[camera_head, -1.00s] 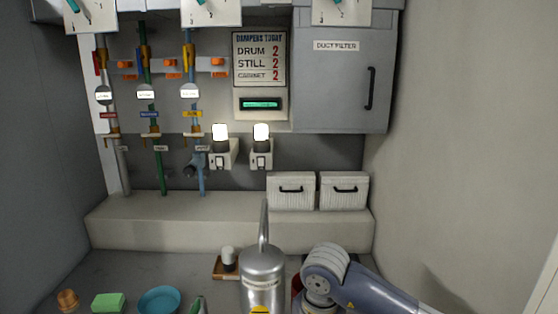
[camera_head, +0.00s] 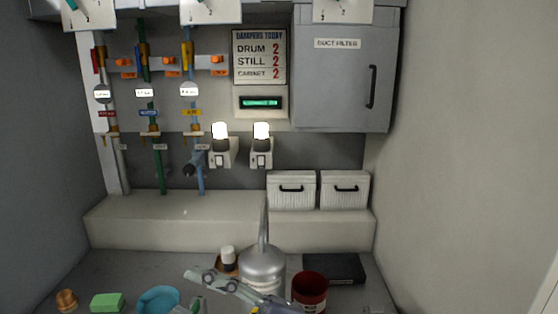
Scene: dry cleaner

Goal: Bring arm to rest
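Part of a grey gripper (camera_head: 222,284), which I take to be my right one, shows at the bottom centre. It points to the left in front of a silver metal canister (camera_head: 262,268) with a thin upright spout. Its lower part is cut off by the picture edge, and I cannot tell whether its fingers are open or shut. Nothing is clearly held in it.
On the counter stand a green sponge (camera_head: 107,302), a blue bowl (camera_head: 157,300), a brown cork-like piece (camera_head: 66,299), a dark red tin (camera_head: 309,290) and a black flat case (camera_head: 334,268). Two white boxes (camera_head: 291,190) sit on the ledge behind. The counter's left rear is clear.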

